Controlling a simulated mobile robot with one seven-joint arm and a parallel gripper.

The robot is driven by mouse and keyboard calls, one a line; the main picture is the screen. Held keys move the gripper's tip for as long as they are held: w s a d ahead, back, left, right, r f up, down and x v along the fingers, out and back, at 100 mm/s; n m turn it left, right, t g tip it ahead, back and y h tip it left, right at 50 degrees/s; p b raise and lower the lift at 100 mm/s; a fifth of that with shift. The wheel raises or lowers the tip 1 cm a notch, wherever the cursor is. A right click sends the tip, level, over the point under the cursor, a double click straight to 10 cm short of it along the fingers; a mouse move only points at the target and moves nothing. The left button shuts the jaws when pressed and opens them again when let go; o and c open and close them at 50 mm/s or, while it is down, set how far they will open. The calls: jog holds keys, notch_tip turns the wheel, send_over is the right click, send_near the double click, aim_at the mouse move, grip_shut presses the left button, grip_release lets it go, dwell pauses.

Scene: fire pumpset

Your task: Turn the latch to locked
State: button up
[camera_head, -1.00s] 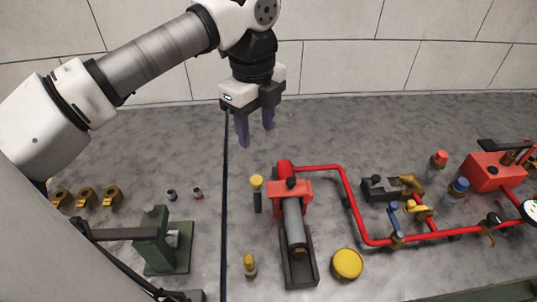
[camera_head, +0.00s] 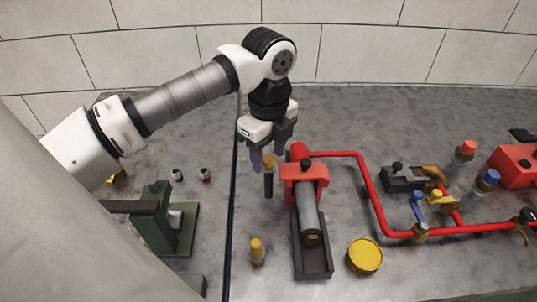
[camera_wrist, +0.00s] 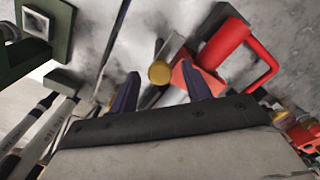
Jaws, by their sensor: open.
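I cannot tell for sure which part is the latch. My gripper (camera_head: 268,160) is open and empty, pointing down. It is close to a dark upright piece with a yellow cap (camera_head: 268,163), just left of the red pump fitting (camera_head: 303,172). In the wrist view the yellow cap (camera_wrist: 160,73) appears between my two purple fingers, with no clear contact. The red fitting (camera_wrist: 183,82) lies by the right finger. A dark block with a black knob and bronze handle (camera_head: 405,178) sits to the right, away from my gripper.
A red pipe (camera_head: 378,212) runs right past blue and yellow valve handles. A yellow round cap (camera_head: 364,256) and a small yellow-topped fitting (camera_head: 257,250) stand in front. A green stand (camera_head: 158,222) is at left. The grey surface behind is mostly free.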

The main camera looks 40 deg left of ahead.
jog(key=c, duration=1)
jog(key=shift+f+m+b, duration=0.1)
jog(key=shift+m+b, duration=0.3)
jog(key=shift+b, duration=0.15)
jog(key=shift+f+m+b, duration=0.15)
jog(key=shift+m+b, duration=0.85)
jog(key=shift+b, duration=0.15)
jog(key=m+b, duration=0.3)
jog(key=m, duration=0.2)
jog(key=shift+b, duration=0.35)
jog(key=m+b, duration=0.1)
jog(key=m, duration=0.4)
jog(key=shift+b, duration=0.4)
jog(key=m, duration=0.3)
jog(key=m+b, duration=0.1)
jog(key=m, duration=0.1)
jog(key=shift+r, duration=0.25)
